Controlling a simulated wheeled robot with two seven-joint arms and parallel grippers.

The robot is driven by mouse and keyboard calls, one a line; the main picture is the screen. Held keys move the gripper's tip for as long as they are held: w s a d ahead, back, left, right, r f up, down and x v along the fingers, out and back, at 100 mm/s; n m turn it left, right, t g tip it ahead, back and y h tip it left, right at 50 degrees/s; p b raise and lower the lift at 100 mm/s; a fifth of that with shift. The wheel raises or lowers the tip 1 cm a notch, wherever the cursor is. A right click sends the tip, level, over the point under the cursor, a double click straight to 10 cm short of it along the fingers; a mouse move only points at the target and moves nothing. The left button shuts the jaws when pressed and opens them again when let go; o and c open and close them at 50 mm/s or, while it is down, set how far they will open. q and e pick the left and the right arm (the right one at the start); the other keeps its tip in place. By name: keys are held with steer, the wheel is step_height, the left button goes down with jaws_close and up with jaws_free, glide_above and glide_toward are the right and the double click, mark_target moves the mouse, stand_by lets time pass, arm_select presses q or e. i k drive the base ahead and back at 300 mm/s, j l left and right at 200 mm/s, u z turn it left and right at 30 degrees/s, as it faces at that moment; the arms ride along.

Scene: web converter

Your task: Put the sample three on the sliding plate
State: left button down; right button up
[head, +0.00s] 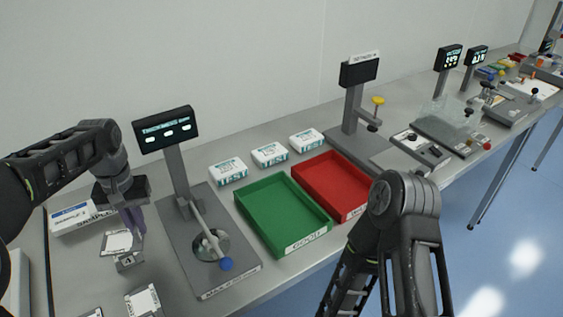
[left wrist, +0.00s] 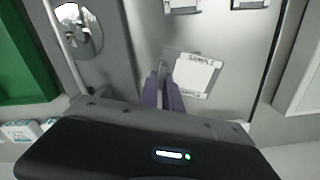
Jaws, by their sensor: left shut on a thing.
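My left gripper (head: 138,228) points down at the left end of the bench, its purple fingers shut on the edge of a sample (head: 117,242). The sample is a thin grey plate with a white label; in the left wrist view its label (left wrist: 187,75) reads "SAMPLE", but the number is too blurred to read. I cannot tell whether it touches the bench. Two other samples (head: 143,301) (head: 90,313) lie nearer the front edge. I cannot tell for sure which part is the sliding plate. My right gripper is out of view.
A grey station (head: 225,275) with a lever, blue knob, round disc and screen stands right of the samples. Beyond are a green tray (head: 277,199), a red tray (head: 315,170) and another station (head: 375,152). A white box (head: 72,217) sits behind my left gripper.

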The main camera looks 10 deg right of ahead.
mark_target(389, 164)
steer(key=k, duration=1.15)
steer(key=z, duration=1.8)
steer(key=i+j, duration=0.25)
steer(key=i, duration=0.25)
steer(key=i+j, duration=0.3)
steer(key=i, duration=0.25)
steer(key=i+j, duration=0.25)
steer(key=i, duration=0.25)
steer(key=i+j, duration=0.25)
steer(key=i, duration=0.25)
